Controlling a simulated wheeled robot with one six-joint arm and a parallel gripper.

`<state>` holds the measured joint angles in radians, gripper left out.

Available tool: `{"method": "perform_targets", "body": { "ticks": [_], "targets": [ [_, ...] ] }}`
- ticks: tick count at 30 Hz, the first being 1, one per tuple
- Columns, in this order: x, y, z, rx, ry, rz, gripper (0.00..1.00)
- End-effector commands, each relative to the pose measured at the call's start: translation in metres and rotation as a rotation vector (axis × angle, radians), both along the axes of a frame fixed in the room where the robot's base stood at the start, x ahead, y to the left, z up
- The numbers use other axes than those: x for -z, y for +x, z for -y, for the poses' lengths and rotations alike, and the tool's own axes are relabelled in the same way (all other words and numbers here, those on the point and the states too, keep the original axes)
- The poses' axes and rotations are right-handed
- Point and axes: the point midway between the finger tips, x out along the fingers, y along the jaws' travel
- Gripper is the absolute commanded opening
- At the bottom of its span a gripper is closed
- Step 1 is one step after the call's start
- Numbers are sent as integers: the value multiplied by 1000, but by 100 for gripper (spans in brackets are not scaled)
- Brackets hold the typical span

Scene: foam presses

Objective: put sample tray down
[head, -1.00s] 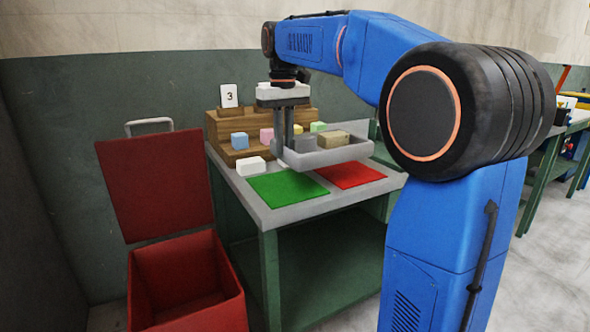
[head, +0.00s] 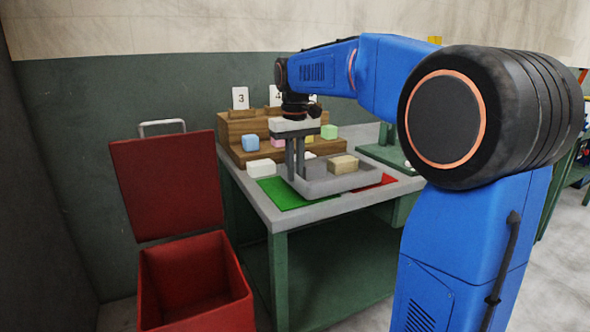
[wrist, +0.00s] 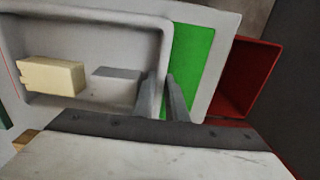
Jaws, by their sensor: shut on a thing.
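The sample tray (head: 336,183) is a shallow grey tray with a grey block (head: 316,167) and a tan block (head: 343,163) in it. My gripper (head: 295,172) is shut on the tray's left wall, fingers pointing down. The wrist view shows the fingers (wrist: 168,98) astride that wall, with the tray (wrist: 95,14) level and the tan block (wrist: 52,76) inside. The tray is low over the table, covering parts of the green mat (head: 277,193) and the red mat (head: 385,181). I cannot tell whether it touches the table.
The grey-topped table (head: 290,219) has a wooden stepped rack (head: 233,130) at its back with number cards and coloured blocks. A white block (head: 261,168) lies in front of the rack. An open red bin (head: 192,280) with its lid raised stands left of the table.

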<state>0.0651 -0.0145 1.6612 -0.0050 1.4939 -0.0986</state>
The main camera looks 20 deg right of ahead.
Motion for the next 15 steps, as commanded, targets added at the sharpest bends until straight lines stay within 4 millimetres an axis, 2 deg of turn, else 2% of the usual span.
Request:
{"method": "perform_targets", "body": {
  "ticks": [7, 8, 10, 15],
  "targets": [
    [6, 0, 0, 0, 0, 0, 0],
    [6, 0, 0, 0, 0, 0, 14],
    [6, 0, 0, 0, 0, 0, 30],
    [6, 0, 0, 0, 0, 0, 30]
  ]
}}
